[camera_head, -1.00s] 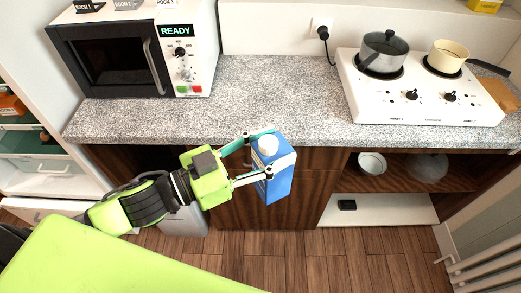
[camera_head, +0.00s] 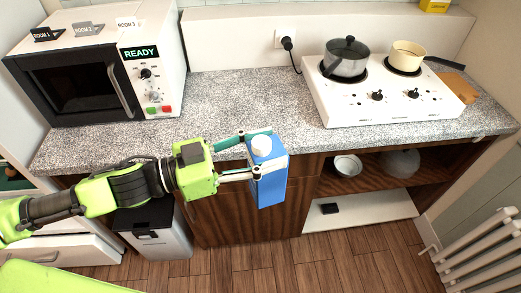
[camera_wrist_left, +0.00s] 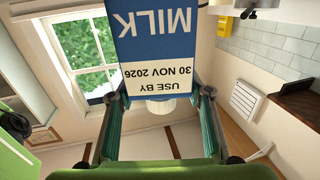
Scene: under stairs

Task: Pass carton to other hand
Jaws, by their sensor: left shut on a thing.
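The carton (camera_head: 270,186) is a blue milk carton with a white cap, held upright in front of the counter edge in the head view. My left gripper (camera_head: 258,155) comes in from the left and is shut on its upper part, one finger on each side. In the left wrist view the carton (camera_wrist_left: 157,35) shows blue and white with the words MILK and USE BY 30 NOV 2026, upside down, between the two fingers (camera_wrist_left: 160,118). My right gripper is in neither view.
The speckled counter (camera_head: 235,103) is clear in the middle, with a microwave (camera_head: 95,75) at left and a two-plate cooker (camera_head: 385,95) with a pot (camera_head: 346,60) and a pan (camera_head: 407,55) at right. Below are an open shelf with bowls (camera_head: 401,163) and a bin (camera_head: 155,228). A radiator (camera_head: 485,250) stands at lower right.

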